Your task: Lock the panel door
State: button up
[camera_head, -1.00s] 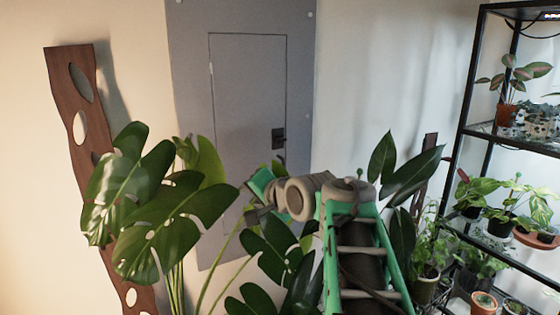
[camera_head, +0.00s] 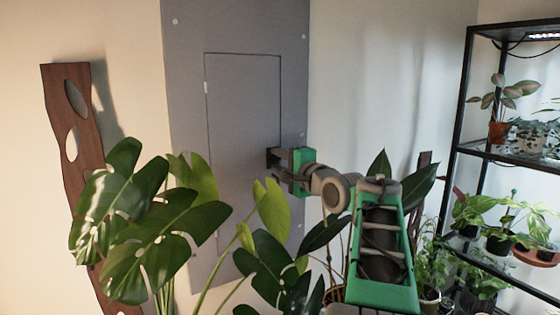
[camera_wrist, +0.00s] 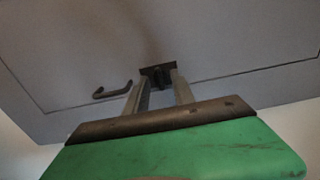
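The panel door (camera_head: 240,100) is a grey, flat door in a grey wall panel (camera_head: 185,60), and it sits flush in its frame. Its dark latch plate with a small knob (camera_wrist: 158,70) is at the door's edge in the wrist view. A thin hook-shaped handle (camera_wrist: 112,91) sticks out to the left of it there. My green gripper (camera_head: 276,158) reaches the latch from the right in the head view and mostly hides it. In the wrist view its two fingers (camera_wrist: 160,84) are apart, with their tips on either side of the knob. I cannot tell whether they touch it.
A large-leaved plant (camera_head: 125,215) stands in front of the panel, with leaves just below my gripper. A dark wooden board (camera_head: 68,130) leans on the wall at left. A black shelf (camera_head: 455,130) with several potted plants stands at right.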

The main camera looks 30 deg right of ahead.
jog(key=shift+c, duration=0.2)
grip_shut()
dwell(0.6)
jog(key=n+b, duration=0.2)
jog(key=n, duration=0.1)
jog(key=shift+f+b, duration=0.15)
jog(key=shift+b, duration=0.15)
jog(key=n+b, duration=0.2)
jog(key=n, duration=0.1)
jog(key=n+b, duration=0.4)
jog(key=n, duration=0.2)
jog(key=shift+n, duration=0.4)
jog(key=shift+n+b, duration=1.4)
jog(key=shift+n, duration=1.2)
